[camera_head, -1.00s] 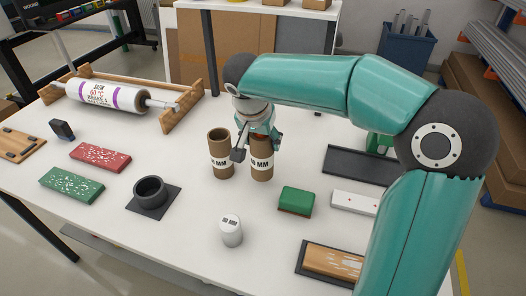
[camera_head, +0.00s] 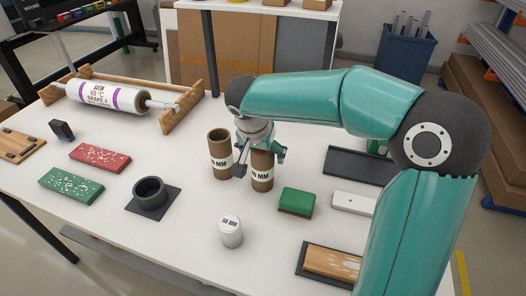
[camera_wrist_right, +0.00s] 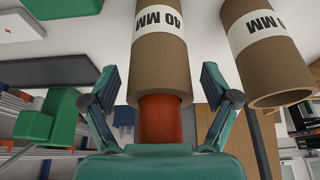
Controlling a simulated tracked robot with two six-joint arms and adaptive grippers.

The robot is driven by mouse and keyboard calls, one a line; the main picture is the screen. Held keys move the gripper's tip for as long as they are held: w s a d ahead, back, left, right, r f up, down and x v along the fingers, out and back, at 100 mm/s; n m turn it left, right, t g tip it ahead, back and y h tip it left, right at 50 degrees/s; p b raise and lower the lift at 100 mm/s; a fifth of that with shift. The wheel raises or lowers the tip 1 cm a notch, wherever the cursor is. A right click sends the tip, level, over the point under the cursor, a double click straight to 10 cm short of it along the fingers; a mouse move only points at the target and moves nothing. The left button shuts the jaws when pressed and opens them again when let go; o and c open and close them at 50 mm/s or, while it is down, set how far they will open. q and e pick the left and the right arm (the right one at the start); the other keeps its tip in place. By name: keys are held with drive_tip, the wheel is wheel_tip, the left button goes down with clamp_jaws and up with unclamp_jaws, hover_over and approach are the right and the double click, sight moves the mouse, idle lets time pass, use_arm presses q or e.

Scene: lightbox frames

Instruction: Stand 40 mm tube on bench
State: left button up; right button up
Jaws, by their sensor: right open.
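Two brown cardboard tubes with white labels stand upright on the white bench (camera_head: 110,207), a left tube (camera_head: 221,168) and a right tube (camera_head: 262,183). In the right wrist view, both the near tube (camera_wrist_right: 160,60) and the far tube (camera_wrist_right: 275,70) carry labels reading 40 MM. My right gripper (camera_head: 261,161) is open at the right tube's top, one finger on each side; I cannot tell whether they touch. An orange-red cylinder (camera_wrist_right: 160,122) shows between the fingers at that tube's end. My left gripper is not in view.
A white labelled cylinder (camera_head: 231,236), a green block (camera_head: 296,201) and a black ring on a plate (camera_head: 150,193) stand in front of the tubes. A roll on a wooden stand (camera_head: 108,97) is at back left. Bare bench lies between these things.

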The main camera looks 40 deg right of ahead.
drive_tip(key=v, duration=1.2)
drive_tip(key=shift+p, duration=0.3)
drive_tip(key=shift+s+a, duration=0.1)
drive_tip(key=shift+s, duration=0.05)
